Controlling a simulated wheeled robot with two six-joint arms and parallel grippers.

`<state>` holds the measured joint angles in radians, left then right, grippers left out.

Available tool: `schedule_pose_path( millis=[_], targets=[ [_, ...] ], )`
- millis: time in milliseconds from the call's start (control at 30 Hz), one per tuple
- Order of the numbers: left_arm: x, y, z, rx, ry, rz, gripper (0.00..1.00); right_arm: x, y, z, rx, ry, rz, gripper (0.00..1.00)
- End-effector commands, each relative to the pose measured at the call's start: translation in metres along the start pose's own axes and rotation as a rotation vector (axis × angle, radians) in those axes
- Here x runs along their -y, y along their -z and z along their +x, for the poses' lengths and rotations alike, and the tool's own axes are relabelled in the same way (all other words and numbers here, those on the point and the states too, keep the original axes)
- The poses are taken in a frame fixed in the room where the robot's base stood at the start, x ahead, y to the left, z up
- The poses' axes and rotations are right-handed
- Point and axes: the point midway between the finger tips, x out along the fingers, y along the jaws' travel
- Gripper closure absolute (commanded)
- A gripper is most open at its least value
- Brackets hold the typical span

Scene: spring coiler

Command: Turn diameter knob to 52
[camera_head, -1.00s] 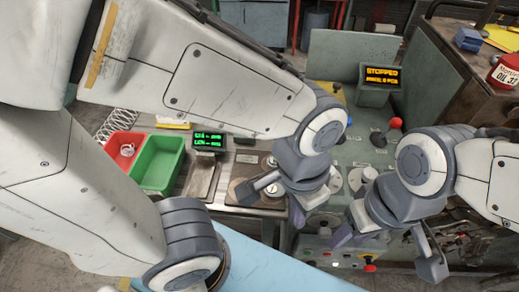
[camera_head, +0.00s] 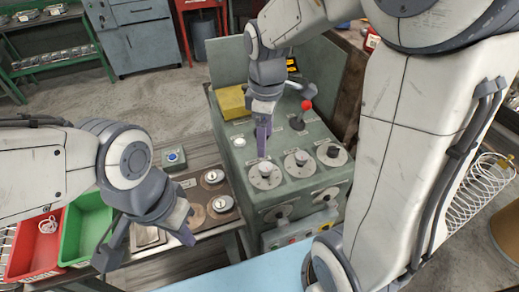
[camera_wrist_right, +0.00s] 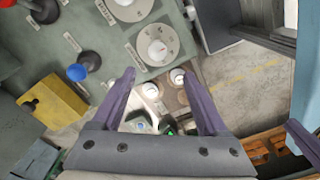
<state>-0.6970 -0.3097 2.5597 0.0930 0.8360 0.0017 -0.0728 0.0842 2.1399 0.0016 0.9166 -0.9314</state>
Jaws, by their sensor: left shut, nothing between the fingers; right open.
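The machine's green-grey panel (camera_head: 290,190) carries three round dials with pale or dark centre knobs: a left dial (camera_head: 265,175), a middle dial (camera_head: 298,163) and a right dial (camera_head: 331,155). Their labels and readings are too small to read, so I cannot tell which is the diameter knob. My right gripper (camera_head: 262,140) points down, open and empty, above and behind the left dial. In the right wrist view, its fingers (camera_wrist_right: 164,100) are apart, and a dial with a white knob (camera_wrist_right: 157,50) lies beyond them. My left gripper (camera_head: 187,237) is shut and empty, left of the machine.
A lever with a red ball (camera_head: 306,105) stands behind the dials. A yellow block (camera_head: 231,101) sits at the panel's back left. Red (camera_head: 36,248) and green (camera_head: 84,228) bins stand at left. Two small round fixtures (camera_head: 213,176) lie between the bins and machine.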

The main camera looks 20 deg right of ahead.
Motion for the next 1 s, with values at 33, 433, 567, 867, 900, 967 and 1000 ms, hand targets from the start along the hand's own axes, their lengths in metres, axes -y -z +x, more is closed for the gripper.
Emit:
schedule_pose_path(
  millis=[33, 433, 567, 867, 900, 967, 1000],
  targets=[
    [0.000, 0.000, -0.001, 0.000, 0.000, 0.000, 1.00, -0.005, -0.002, 0.003, 0.003, 0.002, -0.006, 0.23],
    [-0.001, 0.000, -0.008, 0.000, 0.000, 0.000, 1.00, -0.004, -0.002, 0.069, 0.006, 0.006, -0.015, 0.23],
    [-0.001, 0.000, -0.010, 0.000, 0.000, -0.001, 1.00, -0.004, -0.002, 0.088, 0.004, 0.004, -0.015, 0.23],
    [-0.001, 0.000, -0.011, 0.000, 0.000, -0.001, 1.00, -0.004, -0.001, 0.104, 0.002, 0.001, -0.015, 0.23],
    [-0.001, 0.000, -0.011, 0.000, 0.000, -0.001, 1.00, -0.004, -0.001, 0.104, 0.002, 0.001, -0.015, 0.23],
    [-0.001, 0.000, -0.011, 0.000, 0.000, -0.001, 1.00, -0.004, -0.001, 0.104, 0.002, 0.000, -0.015, 0.23],
    [-0.001, 0.000, -0.011, 0.000, 0.000, -0.001, 1.00, -0.004, -0.001, 0.104, 0.002, 0.000, -0.015, 0.23]
  ],
)
